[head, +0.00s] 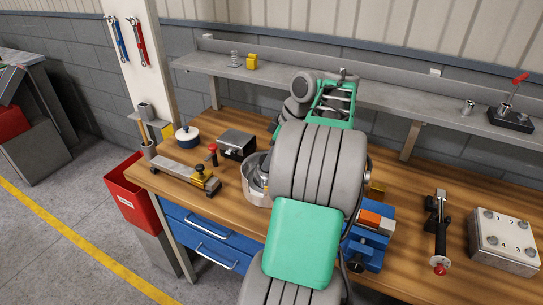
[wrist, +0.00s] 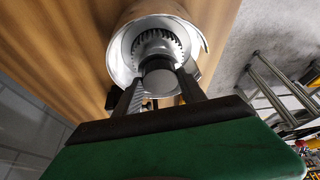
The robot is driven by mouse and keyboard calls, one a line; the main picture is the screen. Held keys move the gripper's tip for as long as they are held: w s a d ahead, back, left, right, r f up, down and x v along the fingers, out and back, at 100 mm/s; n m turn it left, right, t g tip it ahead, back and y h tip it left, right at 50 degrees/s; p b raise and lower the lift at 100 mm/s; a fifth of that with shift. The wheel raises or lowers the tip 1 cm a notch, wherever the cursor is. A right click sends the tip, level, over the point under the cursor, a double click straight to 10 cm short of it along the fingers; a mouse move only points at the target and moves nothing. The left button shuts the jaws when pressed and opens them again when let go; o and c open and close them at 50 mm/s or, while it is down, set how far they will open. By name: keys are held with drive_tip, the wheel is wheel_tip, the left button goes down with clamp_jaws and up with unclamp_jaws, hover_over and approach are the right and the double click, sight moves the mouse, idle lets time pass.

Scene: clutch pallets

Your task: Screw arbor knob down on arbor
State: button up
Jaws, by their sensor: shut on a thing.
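In the wrist view my gripper (wrist: 158,86) is shut on the arbor knob (wrist: 159,70), a smooth grey cylinder with one finger on each side. Just beyond the knob is a toothed metal ring (wrist: 157,38), inside a round, pale metal housing (wrist: 119,50). The knob lines up roughly with the middle of the ring. The arbor itself is hidden by the knob, so I cannot tell how far the knob sits on it. In the head view the housing (head: 249,184) stands on the bench, partly hidden by my arm, which also hides my gripper.
The wooden bench (head: 408,243) also holds a blue vise (head: 366,240), a black-handled tool (head: 438,228), a numbered metal block (head: 503,240), a dark box (head: 237,144) and a metal bar fixture (head: 185,176). A grey shelf (head: 400,106) runs behind. A red bin (head: 134,203) stands at left.

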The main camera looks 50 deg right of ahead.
drive_tip(key=o, duration=1.6)
drive_tip(key=shift+c, duration=0.3)
drive_tip(key=c, duration=1.2)
drive_tip(key=shift+a+f+m+h+b, duration=0.1)
drive_tip(key=shift+f+m+h+b, duration=0.2)
drive_tip(key=shift+m+b, duration=0.7)
drive_tip(key=shift+c, duration=0.2)
drive_tip(key=shift+a+m+h+b, duration=0.1)
drive_tip(key=shift+m+h+b, duration=0.4)
drive_tip(key=shift+m+b, duration=0.6)
drive_tip(key=m+h+b, duration=0.1)
drive_tip(key=m+b, duration=0.2)
drive_tip(key=m, duration=0.1)
drive_tip(key=shift+a+r+m+h+b, duration=0.1)
drive_tip(key=shift+a+m+h+b, duration=0.1)
drive_tip(key=shift+m+h+b, duration=0.2)
drive_tip(key=shift+r+m, duration=0.25)
drive_tip(key=shift+m, duration=0.25)
drive_tip(key=o, duration=1.1)
